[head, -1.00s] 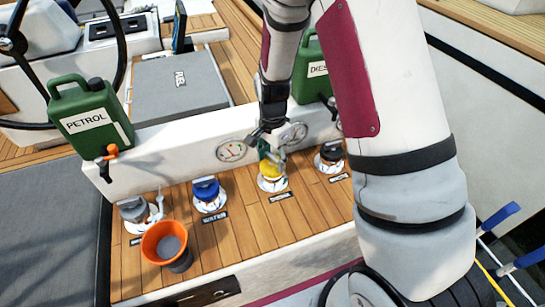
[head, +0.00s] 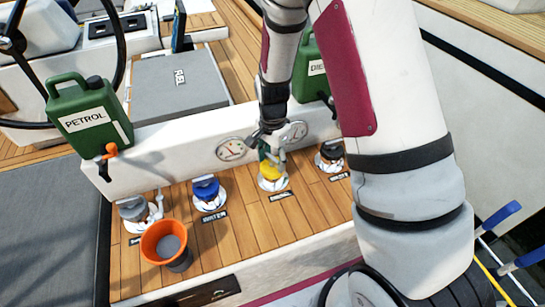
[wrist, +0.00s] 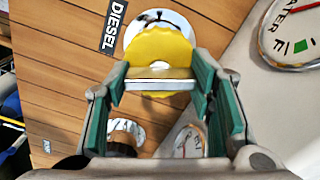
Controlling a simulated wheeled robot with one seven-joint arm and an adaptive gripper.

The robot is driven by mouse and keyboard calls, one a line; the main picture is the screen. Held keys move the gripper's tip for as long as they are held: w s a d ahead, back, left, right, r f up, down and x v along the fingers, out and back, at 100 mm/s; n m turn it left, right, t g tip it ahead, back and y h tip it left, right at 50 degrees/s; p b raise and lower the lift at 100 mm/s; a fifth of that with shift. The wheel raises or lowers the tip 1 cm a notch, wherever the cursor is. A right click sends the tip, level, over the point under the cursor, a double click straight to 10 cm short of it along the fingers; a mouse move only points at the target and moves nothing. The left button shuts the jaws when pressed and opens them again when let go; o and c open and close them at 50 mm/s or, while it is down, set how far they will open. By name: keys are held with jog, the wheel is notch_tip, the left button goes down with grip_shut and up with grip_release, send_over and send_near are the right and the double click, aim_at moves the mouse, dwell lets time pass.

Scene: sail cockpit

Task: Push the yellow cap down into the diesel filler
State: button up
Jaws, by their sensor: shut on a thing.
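The yellow cap (head: 271,173) is at the diesel filler (head: 273,187), whose pale ring shows below it on the teak deck. In the wrist view the round, notched yellow cap (wrist: 158,48) covers much of the shiny filler ring (wrist: 178,20), beside the black DIESEL label (wrist: 114,26). My gripper (head: 271,159) comes down from above and is shut on the cap's raised grip. Its teal finger pads (wrist: 160,80) stand on either side of that grip. The contact between cap and filler is hidden, so I cannot tell how deep the cap sits.
A blue water cap (head: 206,188), a dark waste cap (head: 331,153) and a grey cap (head: 133,208) stand along the same deck. An orange cup (head: 163,243) is at front left. A white wall with gauges (head: 231,149) rises close behind; green cans stand behind it.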

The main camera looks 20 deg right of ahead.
jog(key=shift+f, duration=0.1)
jog(key=o, duration=1)
jog(key=shift+r+p, duration=2.8)
jog(key=shift+r, duration=2.7)
